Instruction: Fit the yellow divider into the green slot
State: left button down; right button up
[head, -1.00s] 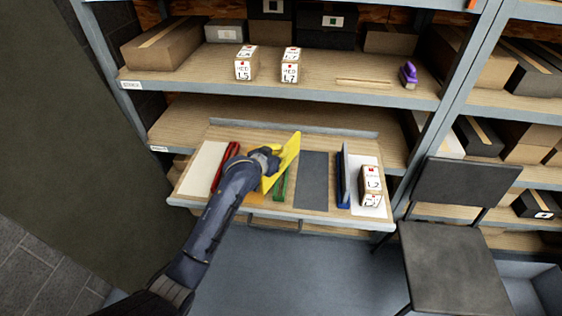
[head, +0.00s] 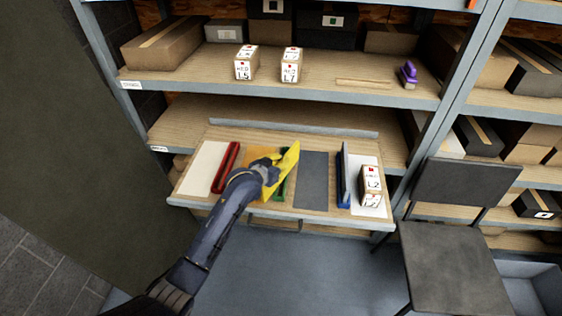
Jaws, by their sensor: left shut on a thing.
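The yellow divider (head: 287,166) is a thin upright panel, seen in the head view over the middle-left of the pulled-out wooden shelf board. My left gripper (head: 268,169) is shut on its left face. The green slot (head: 282,188) is a narrow strip on the board, mostly hidden behind and under the divider. The divider stands over or at the slot; I cannot tell whether its lower edge is in it. My right gripper is not in view.
Two more boxes and a purple object (head: 408,73) sit on the shelf above.

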pick_arm(q)
jog(key=shift+f, duration=0.2)
jog(key=c, duration=1.5)
grip_release()
jog(key=shift+s+r, duration=0.1)
jog(key=shift+r, duration=0.45)
jog(key=v, duration=1.2)
